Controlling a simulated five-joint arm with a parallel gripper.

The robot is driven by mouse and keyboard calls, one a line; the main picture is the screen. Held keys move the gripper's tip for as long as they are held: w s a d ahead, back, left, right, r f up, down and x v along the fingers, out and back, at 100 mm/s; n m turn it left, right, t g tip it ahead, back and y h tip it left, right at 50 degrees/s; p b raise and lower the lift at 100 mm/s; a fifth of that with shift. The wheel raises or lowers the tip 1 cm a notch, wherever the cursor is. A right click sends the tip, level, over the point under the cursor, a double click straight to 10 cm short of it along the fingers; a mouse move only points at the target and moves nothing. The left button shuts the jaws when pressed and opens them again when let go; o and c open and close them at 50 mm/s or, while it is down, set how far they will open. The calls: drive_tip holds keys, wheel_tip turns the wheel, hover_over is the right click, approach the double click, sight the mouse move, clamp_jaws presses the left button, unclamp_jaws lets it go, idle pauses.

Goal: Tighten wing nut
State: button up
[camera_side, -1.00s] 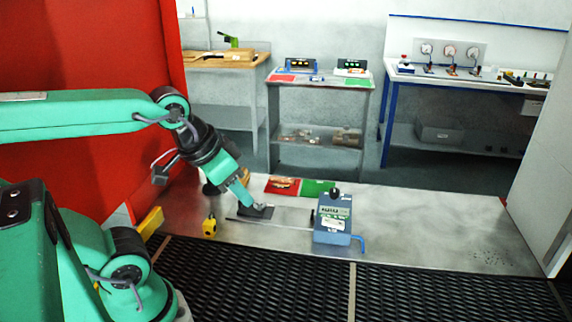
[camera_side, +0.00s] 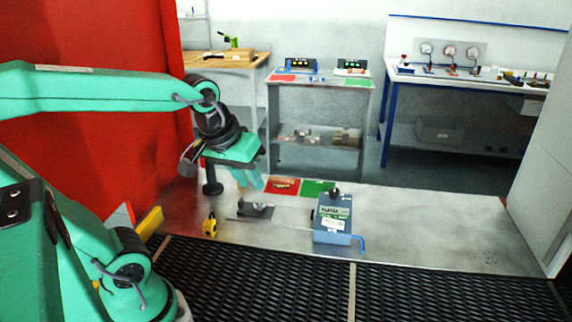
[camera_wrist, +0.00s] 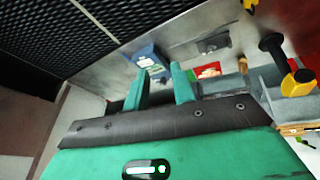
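A dark flat plate with a small grey metal piece (camera_side: 258,208) lies on the steel bench top; the piece may be the wing nut, but it is too small to tell. The plate also shows in the wrist view (camera_wrist: 213,44). My gripper (camera_side: 252,183) hovers above and behind the plate, clear of it. In the wrist view my gripper's two fingers (camera_wrist: 160,85) stand apart with nothing held between them. A blue box with a white label (camera_side: 333,222) stands to the right of the plate; the wrist view shows it beyond the fingers (camera_wrist: 147,58).
A yellow tool (camera_side: 210,227) stands left of the plate. A red mat (camera_side: 280,185) and a green mat (camera_side: 317,188) lie behind it. A dark post (camera_side: 212,181) stands back left. Black mesh belt (camera_side: 255,275) runs along the front. The bench's right side is clear.

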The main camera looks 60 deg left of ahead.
drive_tip(key=w+a+f+n+g, duration=0.3)
drive_tip(key=w+a+f+n, duration=0.2)
drive_tip(key=w+a+n, duration=0.55)
drive_tip(key=n+g, duration=0.2)
drive_tip(key=n, duration=1.2)
approach(260, 206)
drive_tip(key=s+a, duration=0.1)
drive_tip(key=s, duration=0.1)
drive_tip(key=shift+w+a+f, duration=0.15)
drive_tip(key=shift+w+a, duration=0.05)
drive_tip(key=shift+a, duration=0.15)
drive_tip(key=shift+f, duration=3.85)
clamp_jaws()
